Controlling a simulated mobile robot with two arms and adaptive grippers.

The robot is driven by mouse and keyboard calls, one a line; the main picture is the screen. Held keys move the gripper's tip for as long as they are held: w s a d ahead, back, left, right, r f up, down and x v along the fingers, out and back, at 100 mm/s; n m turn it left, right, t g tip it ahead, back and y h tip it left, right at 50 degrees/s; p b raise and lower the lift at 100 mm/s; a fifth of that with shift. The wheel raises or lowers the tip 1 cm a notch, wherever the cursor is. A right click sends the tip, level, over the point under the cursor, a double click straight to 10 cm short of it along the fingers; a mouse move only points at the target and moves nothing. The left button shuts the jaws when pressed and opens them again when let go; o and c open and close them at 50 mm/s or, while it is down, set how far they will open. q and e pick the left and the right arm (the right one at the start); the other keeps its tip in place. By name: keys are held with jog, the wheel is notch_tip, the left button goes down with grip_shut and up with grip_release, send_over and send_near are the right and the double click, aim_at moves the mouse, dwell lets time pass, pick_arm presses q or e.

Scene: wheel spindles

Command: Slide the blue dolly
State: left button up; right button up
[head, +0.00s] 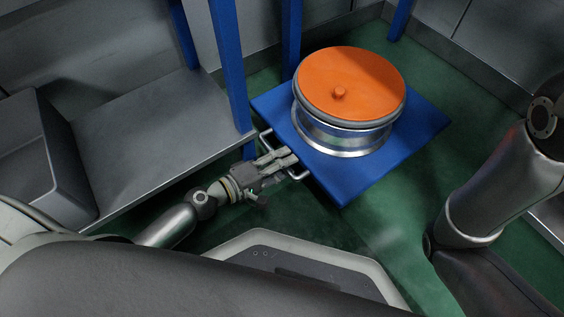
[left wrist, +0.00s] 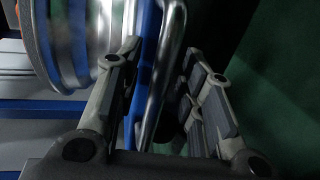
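The blue dolly (head: 418,128) is a flat square platform on the green floor, with a metal handle (head: 299,178) on its near-left side. A silver wheel with an orange cover (head: 340,82) sits on it. My left gripper (head: 284,158) is at the handle. In the left wrist view, its two fingers (left wrist: 162,82) are spread, with the handle bar (left wrist: 170,45) running between them and gaps showing at the sides. The dolly's blue edge and the wheel rim (left wrist: 82,40) are beside the left finger. My right arm is at the right of the head view; its gripper is out of view.
A grey metal shelf (head: 150,125) with blue posts (head: 228,65) stands to the left, close to my left arm. A grey bin (head: 45,150) is at the far left. Walls close off the back. Green floor (head: 390,225) is open in front and to the right of the dolly.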

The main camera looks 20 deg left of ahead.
pick_arm(q)
grip_shut()
dwell(0.4)
